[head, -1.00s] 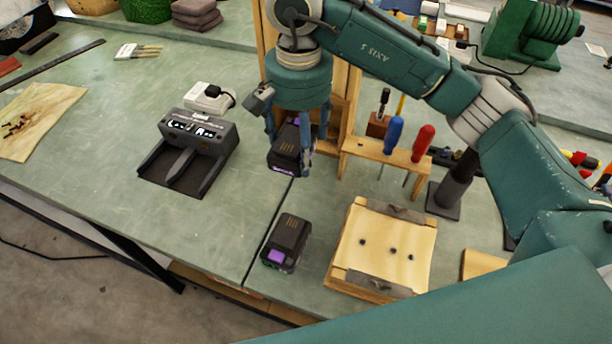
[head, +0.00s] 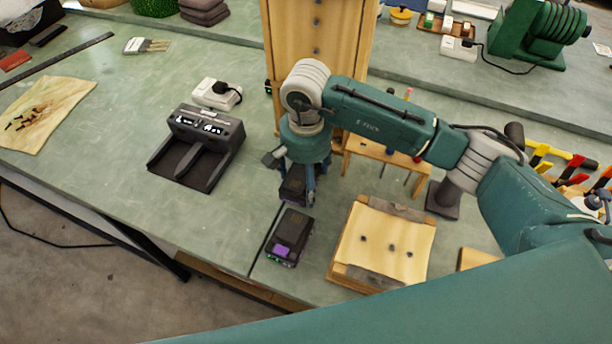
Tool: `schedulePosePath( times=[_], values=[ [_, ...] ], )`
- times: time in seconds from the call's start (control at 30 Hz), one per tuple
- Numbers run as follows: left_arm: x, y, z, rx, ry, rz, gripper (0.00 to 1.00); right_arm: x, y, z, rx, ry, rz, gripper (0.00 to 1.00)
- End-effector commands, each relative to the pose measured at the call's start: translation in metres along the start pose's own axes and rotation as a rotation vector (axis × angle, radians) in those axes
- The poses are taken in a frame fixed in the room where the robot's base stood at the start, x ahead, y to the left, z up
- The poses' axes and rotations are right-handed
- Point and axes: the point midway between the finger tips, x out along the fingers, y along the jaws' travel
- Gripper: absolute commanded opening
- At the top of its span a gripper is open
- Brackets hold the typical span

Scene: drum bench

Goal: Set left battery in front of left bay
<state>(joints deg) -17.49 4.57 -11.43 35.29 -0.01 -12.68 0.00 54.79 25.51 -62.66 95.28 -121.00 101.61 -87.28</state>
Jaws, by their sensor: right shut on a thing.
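A dark charger (head: 197,147) with two bays side by side, split by a middle rib, stands left of centre; both bays look empty. My right gripper (head: 297,192) points down and is shut on a dark battery (head: 291,188), right of the charger. The fingers partly hide this battery, and I cannot tell whether it touches the bench. A second dark battery (head: 289,237) with a purple label lies on the bench just nearer than the held one. My left gripper is out of view.
A wooden block with a sheet (head: 385,243) lies right of the batteries. A tool rack (head: 380,153) and a wooden drawer cabinet (head: 318,45) stand behind the gripper. A white socket box (head: 216,93) sits behind the charger. The bench in front of the charger is clear.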

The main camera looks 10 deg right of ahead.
Motion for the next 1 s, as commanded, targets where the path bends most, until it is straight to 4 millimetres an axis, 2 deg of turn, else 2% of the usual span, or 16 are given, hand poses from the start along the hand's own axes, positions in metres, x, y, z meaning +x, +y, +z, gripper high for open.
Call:
schedulePosePath(
  times=[0.23,0.27,0.33,0.37,0.63,0.77,0.8,1.0],
  values=[
    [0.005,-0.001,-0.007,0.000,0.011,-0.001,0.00,0.003,-0.001,0.000,0.000,0.001,-0.002,0.34],
    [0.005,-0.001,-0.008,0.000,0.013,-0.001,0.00,0.003,0.000,0.000,0.000,0.000,-0.001,0.78],
    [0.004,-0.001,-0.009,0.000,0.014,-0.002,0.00,0.002,0.000,0.000,0.000,0.000,-0.001,0.92],
    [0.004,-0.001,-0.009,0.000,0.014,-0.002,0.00,0.002,0.000,0.000,0.000,0.000,-0.001,0.95],
    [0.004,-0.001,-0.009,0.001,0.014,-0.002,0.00,0.002,0.000,0.000,0.000,0.000,0.000,0.95],
    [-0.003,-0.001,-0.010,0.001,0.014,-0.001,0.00,-0.004,0.000,0.000,0.000,-0.001,-0.001,0.95],
    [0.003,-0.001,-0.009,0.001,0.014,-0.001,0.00,-0.006,-0.001,-0.001,0.000,0.002,-0.003,0.95],
    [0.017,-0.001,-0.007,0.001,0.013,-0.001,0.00,-0.044,-0.002,-0.002,0.000,0.005,-0.006,0.95]
  ],
)
